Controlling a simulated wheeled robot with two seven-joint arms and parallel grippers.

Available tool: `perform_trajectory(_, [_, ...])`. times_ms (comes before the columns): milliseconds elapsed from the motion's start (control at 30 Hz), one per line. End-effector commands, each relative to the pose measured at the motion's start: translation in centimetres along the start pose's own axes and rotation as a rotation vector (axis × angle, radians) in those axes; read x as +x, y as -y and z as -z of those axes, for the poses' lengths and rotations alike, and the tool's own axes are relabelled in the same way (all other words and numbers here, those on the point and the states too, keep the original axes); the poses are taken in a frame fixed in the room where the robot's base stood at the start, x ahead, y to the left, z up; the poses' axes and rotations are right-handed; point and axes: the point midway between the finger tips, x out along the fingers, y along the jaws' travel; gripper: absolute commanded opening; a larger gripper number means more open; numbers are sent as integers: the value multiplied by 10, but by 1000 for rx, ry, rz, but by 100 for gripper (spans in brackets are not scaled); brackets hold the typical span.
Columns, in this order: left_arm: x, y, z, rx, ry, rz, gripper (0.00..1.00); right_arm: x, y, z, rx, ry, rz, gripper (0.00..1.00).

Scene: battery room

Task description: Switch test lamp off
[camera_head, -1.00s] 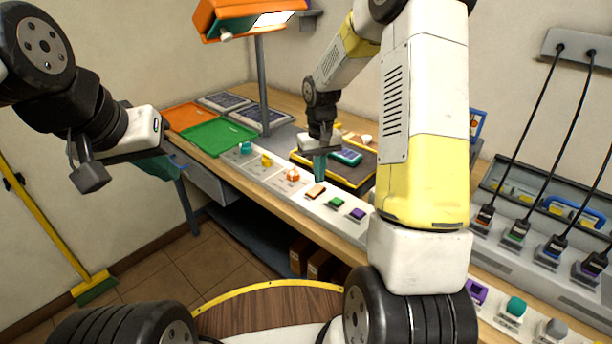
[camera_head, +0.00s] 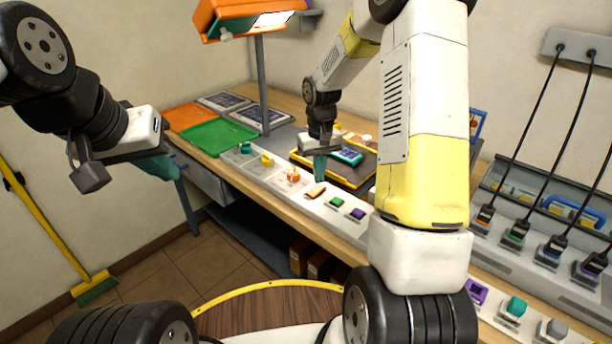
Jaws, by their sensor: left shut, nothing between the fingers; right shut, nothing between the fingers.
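An orange lamp head (camera_head: 240,18) on a grey post stands over the bench; its underside looks bright. A pale control strip (camera_head: 268,181) along the bench front carries a teal control (camera_head: 246,147), a yellow one (camera_head: 267,159), an orange one (camera_head: 293,175), a beige rocker-like one (camera_head: 315,190), a green button (camera_head: 337,202) and a purple one (camera_head: 358,213). I cannot tell which belongs to the lamp. My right gripper (camera_head: 320,174) is shut and empty, pointing down close above the beige control; contact is unclear. My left gripper (camera_head: 168,172) is shut and empty, left of the bench.
Orange (camera_head: 187,116) and green (camera_head: 218,136) trays lie on the bench's far left, with dark panels beside them. A yellow-edged dark tray (camera_head: 358,172) lies behind my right gripper. Corded plugs (camera_head: 515,232) stand at right. My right arm hides the bench's middle.

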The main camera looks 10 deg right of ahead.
Motion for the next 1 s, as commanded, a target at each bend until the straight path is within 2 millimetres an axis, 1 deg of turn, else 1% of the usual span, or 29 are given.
perform_trajectory(1000, [0,0,0,0,0,0,0,14,0,0,0,1,0,0])
